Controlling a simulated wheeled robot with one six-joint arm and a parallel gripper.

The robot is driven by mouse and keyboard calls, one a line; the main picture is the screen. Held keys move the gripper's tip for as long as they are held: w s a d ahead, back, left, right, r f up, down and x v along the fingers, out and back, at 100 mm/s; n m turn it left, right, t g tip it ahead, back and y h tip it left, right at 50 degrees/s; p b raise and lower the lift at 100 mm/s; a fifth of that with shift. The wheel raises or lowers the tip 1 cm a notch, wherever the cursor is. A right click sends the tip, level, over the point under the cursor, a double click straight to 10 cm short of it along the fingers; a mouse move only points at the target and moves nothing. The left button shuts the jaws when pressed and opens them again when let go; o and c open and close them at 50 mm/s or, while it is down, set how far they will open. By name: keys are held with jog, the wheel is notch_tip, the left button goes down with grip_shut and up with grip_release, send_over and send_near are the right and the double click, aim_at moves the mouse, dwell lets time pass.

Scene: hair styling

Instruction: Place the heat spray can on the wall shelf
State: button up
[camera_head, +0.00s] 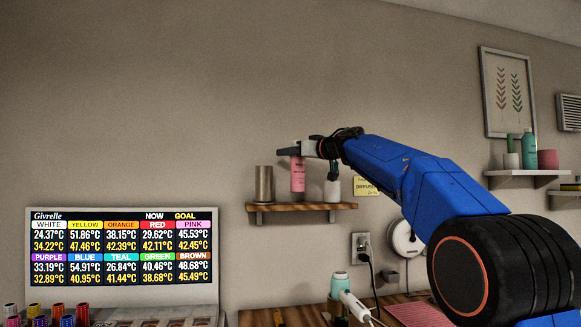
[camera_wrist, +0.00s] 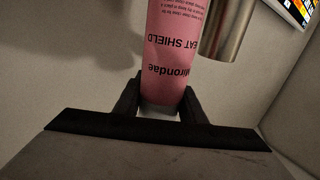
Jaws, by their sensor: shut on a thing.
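A metal cylinder (camera_head: 264,184) stands on the shelf left of the can; it also shows in the wrist view (camera_wrist: 230,28). A white bottle (camera_head: 332,188) stands right of it. A yellow note (camera_head: 366,186) and an outlet (camera_head: 364,246) are on the wall. The temperature screen (camera_head: 122,255) is lower left.

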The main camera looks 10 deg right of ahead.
aim_at(303, 163)
jog(key=shift+f, duration=1.9)
jog(key=o, duration=1.1)
jog(key=shift+o, duration=0.2)
jog(key=shift+s, duration=0.1)
jog(key=v, duration=1.1)
jog(key=shift+s+d, duration=0.2)
jog(key=shift+s, duration=0.15)
jog(key=shift+s, duration=0.1)
